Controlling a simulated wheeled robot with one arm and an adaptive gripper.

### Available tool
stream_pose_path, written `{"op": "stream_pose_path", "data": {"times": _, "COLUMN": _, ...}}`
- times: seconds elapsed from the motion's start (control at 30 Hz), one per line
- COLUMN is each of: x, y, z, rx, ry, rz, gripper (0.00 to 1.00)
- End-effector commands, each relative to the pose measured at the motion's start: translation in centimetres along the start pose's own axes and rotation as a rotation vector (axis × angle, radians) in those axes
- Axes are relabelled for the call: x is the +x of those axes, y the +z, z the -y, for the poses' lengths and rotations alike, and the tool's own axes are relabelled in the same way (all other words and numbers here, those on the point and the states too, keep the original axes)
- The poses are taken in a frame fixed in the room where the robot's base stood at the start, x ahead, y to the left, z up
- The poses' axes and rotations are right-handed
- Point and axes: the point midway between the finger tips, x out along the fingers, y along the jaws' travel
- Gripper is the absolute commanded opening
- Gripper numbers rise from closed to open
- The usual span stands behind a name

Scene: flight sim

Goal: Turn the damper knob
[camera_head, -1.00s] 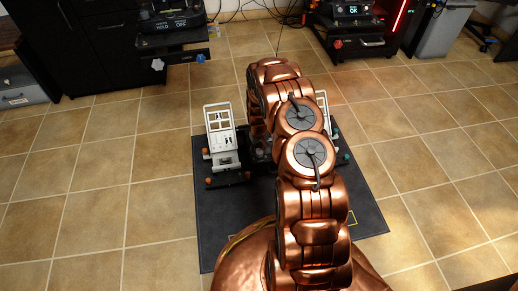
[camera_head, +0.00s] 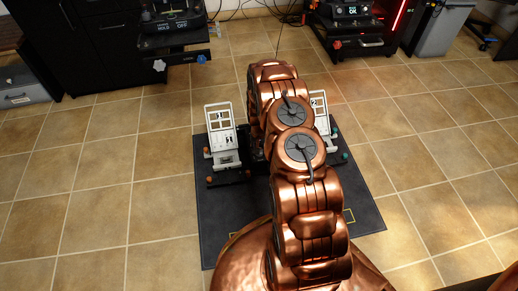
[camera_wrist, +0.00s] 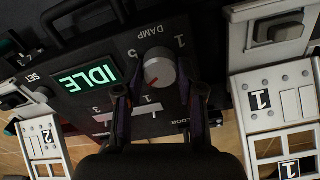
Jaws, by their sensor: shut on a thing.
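The lower part of the knob is partly hidden by the gripper. In the head view my copper arm hides the knob and the gripper.
A green IDLE display (camera_wrist: 88,78) and a small SET knob (camera_wrist: 42,94) lie left of the damper knob. White switch panels flank the console, at left (camera_head: 222,130) and right (camera_head: 320,108). A dark mat (camera_head: 225,225) lies under it, with open tiled floor around.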

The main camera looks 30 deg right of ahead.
Motion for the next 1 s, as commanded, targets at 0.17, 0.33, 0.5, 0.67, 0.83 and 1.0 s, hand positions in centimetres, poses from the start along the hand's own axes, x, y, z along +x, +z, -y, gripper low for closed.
{"op": "stream_pose_path", "data": {"times": 0.17, "x": -0.02, "y": -0.04, "z": -0.12, "rx": 0.001, "ry": 0.0, "rz": 0.0, "gripper": 0.03}}
{"op": "stream_pose_path", "data": {"times": 0.33, "x": -0.03, "y": -0.06, "z": -0.11, "rx": 0.0, "ry": 0.0, "rz": -0.001, "gripper": 0.46}}
{"op": "stream_pose_path", "data": {"times": 0.5, "x": -0.02, "y": -0.03, "z": -0.01, "rx": -0.001, "ry": 0.0, "rz": 0.0, "gripper": 0.63}}
{"op": "stream_pose_path", "data": {"times": 0.67, "x": -0.01, "y": -0.01, "z": 0.03, "rx": -0.002, "ry": 0.0, "rz": 0.0, "gripper": 0.63}}
{"op": "stream_pose_path", "data": {"times": 0.83, "x": -0.07, "y": -0.03, "z": 0.04, "rx": -0.002, "ry": 0.0, "rz": -0.001, "gripper": 0.63}}
{"op": "stream_pose_path", "data": {"times": 1.0, "x": -0.69, "y": -0.11, "z": 0.05, "rx": -0.002, "ry": 0.0, "rz": -0.002, "gripper": 0.63}}
